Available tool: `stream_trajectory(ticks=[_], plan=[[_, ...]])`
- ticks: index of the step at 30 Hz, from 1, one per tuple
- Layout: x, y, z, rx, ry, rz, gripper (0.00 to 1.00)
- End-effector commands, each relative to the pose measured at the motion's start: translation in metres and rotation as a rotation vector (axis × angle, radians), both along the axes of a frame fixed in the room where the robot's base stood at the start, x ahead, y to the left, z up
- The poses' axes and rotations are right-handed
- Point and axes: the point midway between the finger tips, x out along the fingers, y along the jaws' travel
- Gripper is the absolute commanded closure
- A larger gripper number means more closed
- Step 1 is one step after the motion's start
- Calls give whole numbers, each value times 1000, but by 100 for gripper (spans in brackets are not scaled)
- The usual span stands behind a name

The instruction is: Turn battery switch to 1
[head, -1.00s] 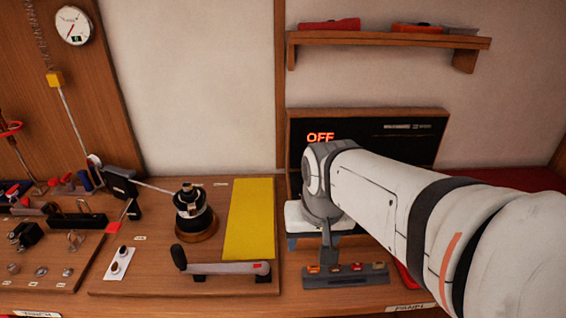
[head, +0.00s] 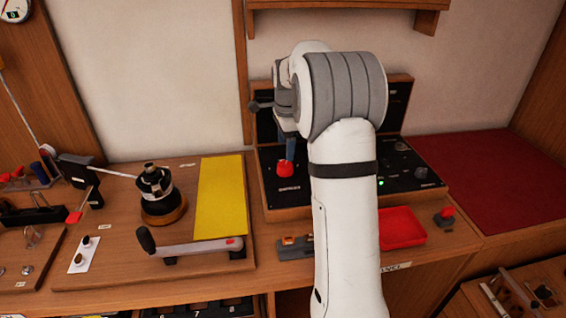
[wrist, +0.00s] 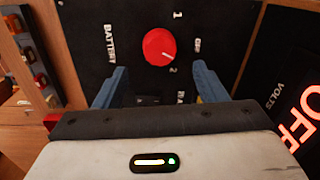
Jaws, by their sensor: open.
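In the head view the knob (head: 285,170) sits at the panel's left, just below the gripper finger (head: 289,148). I cannot tell whether the fingers touch it.
An upright display (wrist: 290,115) reads OFF beside VOLTS in the wrist view. My arm hides much of the panel in the head view. A red tray (head: 402,228) and a red-topped switch (head: 446,215) lie right of it. A winch (head: 158,195) with its handle stands left.

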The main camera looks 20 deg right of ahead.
Motion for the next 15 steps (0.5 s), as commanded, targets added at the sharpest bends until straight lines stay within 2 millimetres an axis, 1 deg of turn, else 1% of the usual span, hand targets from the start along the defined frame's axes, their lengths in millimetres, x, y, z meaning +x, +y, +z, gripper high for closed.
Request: stream_trajectory(ticks=[6,9,12,15], plan=[[1,1,-36,0,3,2,35],[2,1,-50,0,2,3,35],[3,1,-60,0,1,4,35],[3,1,-66,0,0,4,35]])
